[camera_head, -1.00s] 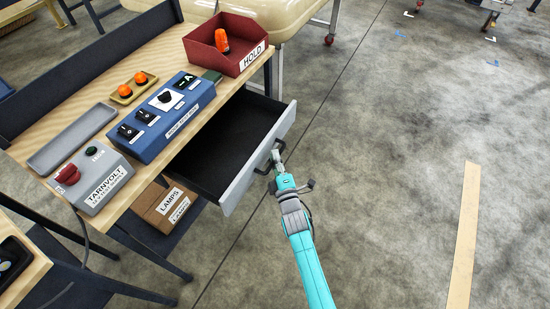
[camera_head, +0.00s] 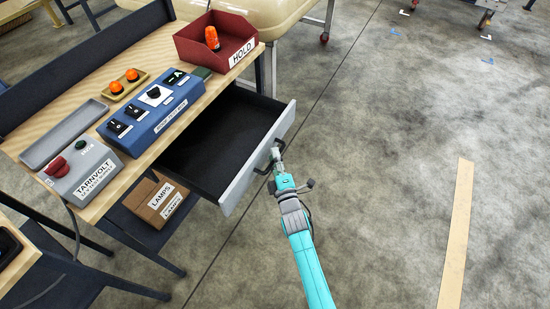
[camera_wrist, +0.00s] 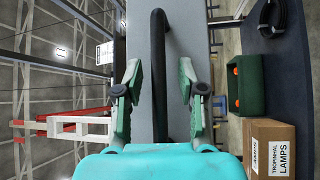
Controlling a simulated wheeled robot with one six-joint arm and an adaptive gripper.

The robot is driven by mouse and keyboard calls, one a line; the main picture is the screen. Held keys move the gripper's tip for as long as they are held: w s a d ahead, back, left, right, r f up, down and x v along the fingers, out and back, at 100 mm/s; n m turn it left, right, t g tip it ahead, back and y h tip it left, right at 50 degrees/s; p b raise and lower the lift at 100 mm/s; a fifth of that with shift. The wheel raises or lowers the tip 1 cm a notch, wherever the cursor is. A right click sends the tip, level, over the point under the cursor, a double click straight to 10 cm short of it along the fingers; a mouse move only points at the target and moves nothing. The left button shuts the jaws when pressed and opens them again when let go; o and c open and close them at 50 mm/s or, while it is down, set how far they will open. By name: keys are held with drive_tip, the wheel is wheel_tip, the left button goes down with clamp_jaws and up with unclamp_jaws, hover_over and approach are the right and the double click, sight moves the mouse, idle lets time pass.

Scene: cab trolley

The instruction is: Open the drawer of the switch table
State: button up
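The switch table (camera_head: 40,126) stands at the left in the head view. Its drawer (camera_head: 245,175) is pulled well out, with a grey front and a dark, empty-looking inside. A black bar handle (camera_head: 264,163) sits on the drawer front. My gripper (camera_head: 277,152) is at this handle. In the wrist view the handle (camera_wrist: 158,50) passes between the two fingers of my gripper (camera_wrist: 160,85). The fingers are apart, with a visible gap on each side of the bar. The far end of the drawer's inside is hidden under the tabletop.
On the table are a blue switch box (camera_head: 150,115), a grey TARNVOLT unit (camera_head: 85,172), a grey tray (camera_head: 62,135), a yellow lamp tray (camera_head: 125,86) and a red HOLD bin (camera_head: 215,40). A LAMPS carton (camera_head: 160,200) sits below.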

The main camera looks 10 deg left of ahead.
drive_tip(key=v, duration=1.2)
drive_tip(key=shift+d+r, duration=0.1)
